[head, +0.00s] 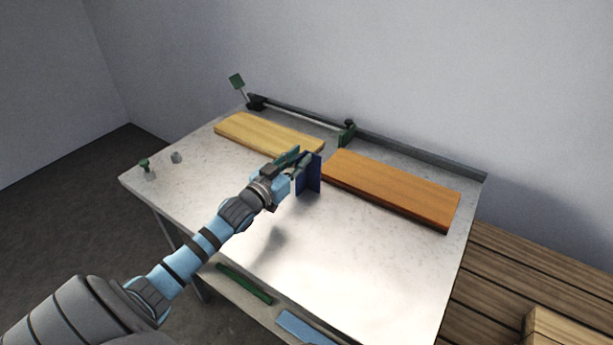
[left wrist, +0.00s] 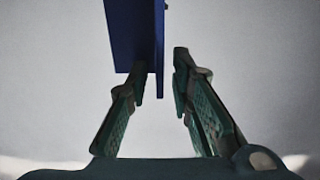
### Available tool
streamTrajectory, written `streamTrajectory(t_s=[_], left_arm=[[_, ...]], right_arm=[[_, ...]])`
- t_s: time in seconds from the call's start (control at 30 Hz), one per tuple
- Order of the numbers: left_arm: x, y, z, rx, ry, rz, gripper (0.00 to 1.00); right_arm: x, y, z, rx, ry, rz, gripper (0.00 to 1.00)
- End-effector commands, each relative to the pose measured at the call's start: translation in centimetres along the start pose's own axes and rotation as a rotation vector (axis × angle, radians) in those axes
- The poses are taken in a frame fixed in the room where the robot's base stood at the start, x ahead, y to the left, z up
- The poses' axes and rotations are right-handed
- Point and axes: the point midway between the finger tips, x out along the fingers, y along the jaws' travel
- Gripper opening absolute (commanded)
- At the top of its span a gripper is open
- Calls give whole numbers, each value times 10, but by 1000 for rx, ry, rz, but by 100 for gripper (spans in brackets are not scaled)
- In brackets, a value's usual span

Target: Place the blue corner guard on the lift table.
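The blue corner guard (head: 314,174) is upright over the middle of the pale speckled table top (head: 350,260), between two wooden boards. Whether its lower edge touches the top is unclear. My left gripper (head: 296,160) is at its left side. In the left wrist view the corner guard (left wrist: 135,35) is at the top, with one thin flange reaching between the fingertips (left wrist: 160,78). A gap shows between this flange and the right finger, so the fingers look open around it. My right gripper is out of view. No label marks the lift table; the pale table may be it.
A yellow board (head: 268,133) and an orange board (head: 390,190) lie along the back, before a grey rail (head: 420,158). Small fittings (head: 176,157) are at the left corner. A slatted wooden surface (head: 530,265) is at right. The front of the top is clear.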

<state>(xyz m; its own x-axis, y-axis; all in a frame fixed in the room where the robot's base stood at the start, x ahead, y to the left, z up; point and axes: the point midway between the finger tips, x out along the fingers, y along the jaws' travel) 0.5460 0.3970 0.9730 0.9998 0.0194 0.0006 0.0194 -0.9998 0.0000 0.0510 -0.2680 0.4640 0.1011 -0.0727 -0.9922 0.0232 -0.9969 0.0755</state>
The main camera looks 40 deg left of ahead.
Motion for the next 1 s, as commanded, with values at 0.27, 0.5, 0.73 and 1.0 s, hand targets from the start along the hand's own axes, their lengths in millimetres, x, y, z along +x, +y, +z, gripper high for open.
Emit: streamTrajectory(t_s=[0.27, 0.5, 0.73, 1.0], left_arm=[[0, 0, 0, 0, 0, 0, 0], [0, 0, -1, 0, 0, 0, 0], [0, 0, -33, 3, 1, 1, 0], [0, 0, -130, 6, 5, 2, 0]], right_arm=[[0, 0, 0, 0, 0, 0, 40], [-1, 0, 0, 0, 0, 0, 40], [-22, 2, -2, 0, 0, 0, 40], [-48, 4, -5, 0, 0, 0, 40]])
